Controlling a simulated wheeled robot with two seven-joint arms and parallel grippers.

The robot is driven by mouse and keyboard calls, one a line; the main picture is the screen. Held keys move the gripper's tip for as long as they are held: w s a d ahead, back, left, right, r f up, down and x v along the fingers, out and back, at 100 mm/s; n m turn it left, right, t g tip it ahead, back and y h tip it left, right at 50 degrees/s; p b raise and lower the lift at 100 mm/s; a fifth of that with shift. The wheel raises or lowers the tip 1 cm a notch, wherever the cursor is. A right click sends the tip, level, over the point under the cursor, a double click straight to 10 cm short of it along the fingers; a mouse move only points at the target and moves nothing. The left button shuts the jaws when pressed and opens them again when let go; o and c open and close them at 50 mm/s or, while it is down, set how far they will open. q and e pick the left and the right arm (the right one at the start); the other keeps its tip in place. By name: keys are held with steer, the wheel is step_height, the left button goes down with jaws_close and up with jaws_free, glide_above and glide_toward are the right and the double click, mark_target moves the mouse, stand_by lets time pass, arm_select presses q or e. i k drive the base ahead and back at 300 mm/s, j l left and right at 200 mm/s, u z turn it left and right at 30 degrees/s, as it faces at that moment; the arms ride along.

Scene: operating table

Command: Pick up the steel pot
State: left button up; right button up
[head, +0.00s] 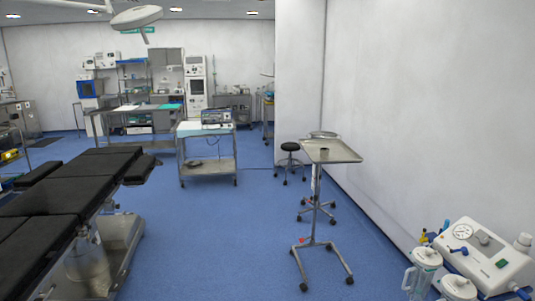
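A small dark metallic pot (324,151), which looks like the steel pot, stands on the tray (345,157) of a wheeled instrument stand right of centre. It is too small in the head view to make out its details. Neither of my grippers shows in this view, and nothing is seen touching the pot or the tray.
A grey rounded item (322,134) shows just behind the tray. A black stool (290,147) stands behind left. The operating table (62,195) fills the left; a white machine (485,250) stands front right. Blue floor (215,245) between table and stand is clear.

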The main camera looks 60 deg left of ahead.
mark_target(324, 152)
steer(key=u, duration=1.8)
steer(key=i+l+u, duration=0.1)
steer(key=i+u, duration=0.3)
steer(key=i+l+u, duration=0.2)
steer(key=u, duration=0.2)
steer(key=i+l+u, duration=0.1)
steer(key=i+l, duration=0.45)
steer(key=i+l+u, duration=0.15)
steer(key=i+l, duration=0.5)
steer(key=i+l+u, duration=0.1)
steer(key=i+l, duration=0.45)
steer(key=l, duration=0.15)
steer(key=i+l, duration=0.9)
steer(key=i, duration=0.1)
